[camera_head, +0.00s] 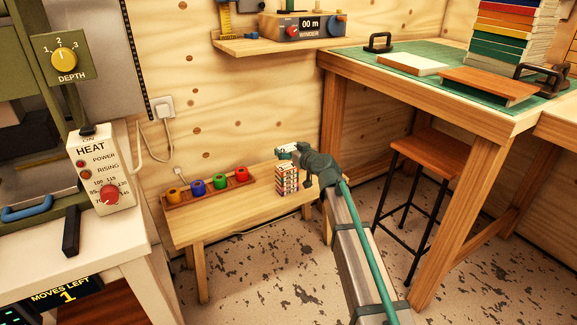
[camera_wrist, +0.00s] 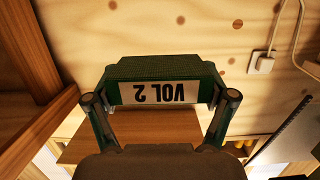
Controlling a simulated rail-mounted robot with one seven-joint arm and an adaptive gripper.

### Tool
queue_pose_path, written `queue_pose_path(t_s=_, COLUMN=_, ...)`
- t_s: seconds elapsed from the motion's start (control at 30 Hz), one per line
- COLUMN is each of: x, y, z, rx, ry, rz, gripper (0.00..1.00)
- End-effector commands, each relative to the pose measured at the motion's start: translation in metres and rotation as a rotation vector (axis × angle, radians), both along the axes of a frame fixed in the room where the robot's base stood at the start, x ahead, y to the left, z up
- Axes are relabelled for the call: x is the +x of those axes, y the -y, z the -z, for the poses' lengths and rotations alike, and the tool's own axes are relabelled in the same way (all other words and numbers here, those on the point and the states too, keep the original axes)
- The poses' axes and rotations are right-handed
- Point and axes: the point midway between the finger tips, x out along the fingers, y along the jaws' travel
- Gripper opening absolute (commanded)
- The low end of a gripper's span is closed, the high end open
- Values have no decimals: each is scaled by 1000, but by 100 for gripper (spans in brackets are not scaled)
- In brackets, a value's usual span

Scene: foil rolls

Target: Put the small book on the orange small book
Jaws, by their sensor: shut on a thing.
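My gripper (camera_head: 292,153) is above the low bench, over a short stack of small books (camera_head: 287,178) with pale spines and dark and red bands. In the wrist view my gripper (camera_wrist: 162,100) is shut on a small green book (camera_wrist: 160,70), one finger at each end. Its white label reads "VOL 2" upside down. In the head view the held book (camera_head: 286,148) is small, just above the stack; I cannot tell whether it touches. I cannot pick out the orange small book; the spines are too small to tell apart.
The low wooden bench (camera_head: 215,222) also bears a tray (camera_head: 209,192) of coloured foil rolls left of the stack. The tall workbench (camera_head: 340,68) with a book pile (camera_head: 512,35) and a stool (camera_head: 430,148) stand to the right. The HEAT box (camera_head: 98,172) is at left.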

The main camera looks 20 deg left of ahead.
Motion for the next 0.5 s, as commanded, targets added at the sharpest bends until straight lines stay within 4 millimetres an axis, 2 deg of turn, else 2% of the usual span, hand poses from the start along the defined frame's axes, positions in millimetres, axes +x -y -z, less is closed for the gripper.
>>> queue_pose_path(t_s=0.03, x=15, y=-9, z=8, rx=0, ry=0, rz=0, gripper=46)
queue_pose_path(t_s=0.1, x=28, y=-16, z=14, rx=0, ry=0, rz=0, gripper=46)
queue_pose_path(t_s=0.2, x=37, y=-22, z=33, rx=0, ry=-1, rz=0, gripper=46)
queue_pose_path(t_s=0.3, x=45, y=-26, z=43, rx=1, ry=-1, rz=0, gripper=46)
queue_pose_path(t_s=0.5, x=51, y=-30, z=52, rx=1, ry=1, rz=1, gripper=46)
